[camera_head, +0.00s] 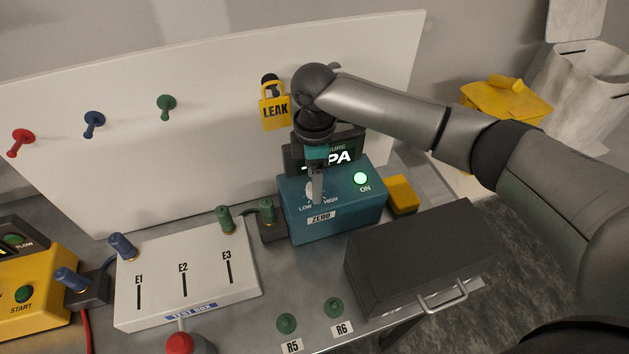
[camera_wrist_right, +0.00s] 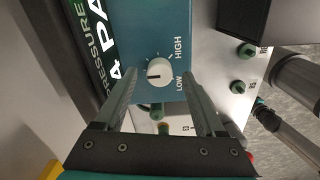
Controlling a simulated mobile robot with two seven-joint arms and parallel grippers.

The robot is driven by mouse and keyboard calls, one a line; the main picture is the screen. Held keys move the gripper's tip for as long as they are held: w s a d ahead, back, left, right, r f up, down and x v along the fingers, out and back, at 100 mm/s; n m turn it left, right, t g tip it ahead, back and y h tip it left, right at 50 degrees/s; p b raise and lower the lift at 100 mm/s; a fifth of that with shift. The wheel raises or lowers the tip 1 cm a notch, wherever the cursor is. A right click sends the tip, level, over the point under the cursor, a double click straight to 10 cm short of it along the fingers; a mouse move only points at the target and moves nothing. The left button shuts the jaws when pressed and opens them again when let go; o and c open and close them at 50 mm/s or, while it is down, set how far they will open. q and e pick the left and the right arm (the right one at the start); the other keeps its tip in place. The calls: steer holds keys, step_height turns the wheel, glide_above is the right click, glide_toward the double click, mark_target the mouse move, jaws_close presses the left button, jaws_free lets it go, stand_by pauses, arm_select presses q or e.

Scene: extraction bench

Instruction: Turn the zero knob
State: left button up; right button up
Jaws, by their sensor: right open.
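The zero knob (camera_wrist_right: 160,73) is a round white dial with a short dark line, on the teal pressure box (camera_wrist_right: 148,25) beside the words LOW and HIGH. In the head view the knob (camera_head: 308,189) shows only partly behind my right gripper (camera_head: 316,198), which points down at the teal box (camera_head: 335,225) above the ZERO label. In the right wrist view the open fingers of my right gripper (camera_wrist_right: 160,76) lie on either side of the knob with gaps. I cannot tell whether they reach down around it. My left gripper is not clearly seen.
A white test box (camera_head: 188,275) stands to the left. A yellow LEAK tag (camera_head: 275,107) hangs on the white panel (camera_head: 215,130) behind. Green sockets R5 (camera_head: 287,323) and R6 (camera_head: 334,307) are in front.

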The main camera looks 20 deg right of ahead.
steer(key=shift+f, duration=0.6)
jaws_close()
